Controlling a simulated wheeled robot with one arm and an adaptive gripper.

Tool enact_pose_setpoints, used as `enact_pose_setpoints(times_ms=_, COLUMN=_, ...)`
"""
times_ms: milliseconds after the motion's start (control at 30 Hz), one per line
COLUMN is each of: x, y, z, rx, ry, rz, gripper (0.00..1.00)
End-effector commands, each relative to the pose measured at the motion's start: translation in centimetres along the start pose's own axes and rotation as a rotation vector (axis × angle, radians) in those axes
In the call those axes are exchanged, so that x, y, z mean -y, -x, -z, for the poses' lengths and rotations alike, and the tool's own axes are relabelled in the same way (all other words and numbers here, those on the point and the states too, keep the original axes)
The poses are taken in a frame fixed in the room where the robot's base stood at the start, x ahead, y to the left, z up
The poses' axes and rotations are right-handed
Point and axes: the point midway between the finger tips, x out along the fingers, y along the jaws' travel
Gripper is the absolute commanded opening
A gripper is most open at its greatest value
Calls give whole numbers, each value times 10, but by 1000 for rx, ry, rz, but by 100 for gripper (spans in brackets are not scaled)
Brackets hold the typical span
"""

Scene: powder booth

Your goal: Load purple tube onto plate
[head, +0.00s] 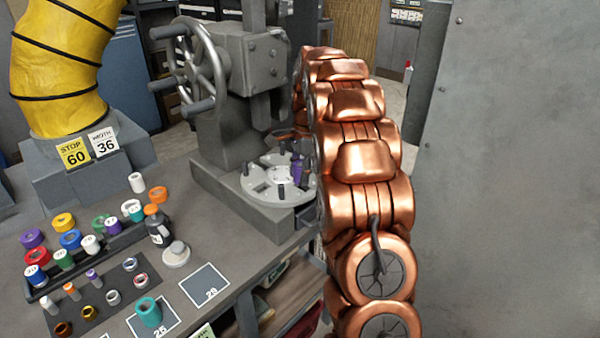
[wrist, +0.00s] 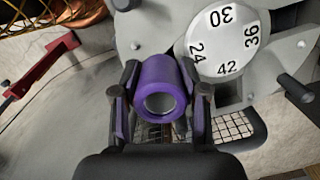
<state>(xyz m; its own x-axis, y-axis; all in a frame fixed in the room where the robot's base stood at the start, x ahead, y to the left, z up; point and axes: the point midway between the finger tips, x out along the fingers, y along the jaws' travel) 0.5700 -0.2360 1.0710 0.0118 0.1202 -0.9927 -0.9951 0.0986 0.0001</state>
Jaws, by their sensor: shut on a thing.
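The purple tube (wrist: 158,88) is a short hollow cylinder, held between the two fingers of my gripper (wrist: 160,105) in the wrist view. Its open end faces the camera. The plate (head: 265,183) is a round grey disc with dark pegs and a white numbered centre, on the base of the grey press. In the wrist view the plate (wrist: 275,75) lies beyond and around the tube, with its dial reading 24, 30, 36 and 42. In the head view the purple tube (head: 297,170) shows at the plate's right side, partly hidden by my arm. I cannot tell whether it touches the plate.
The grey press (head: 235,85) with a handwheel stands behind the plate. Several coloured tape rolls and tubes stand on the bench at left, near a dark bottle (head: 158,228) and a teal roll (head: 148,312). The marked square 29 (head: 205,287) is empty. A grey wall (head: 510,170) stands at right.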

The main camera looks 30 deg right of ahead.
Motion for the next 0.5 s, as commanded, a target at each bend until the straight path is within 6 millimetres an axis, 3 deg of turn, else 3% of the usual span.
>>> enact_pose_setpoints(times_ms=500, x=0, y=-6, z=1, rx=0, ry=0, rz=1, gripper=3)
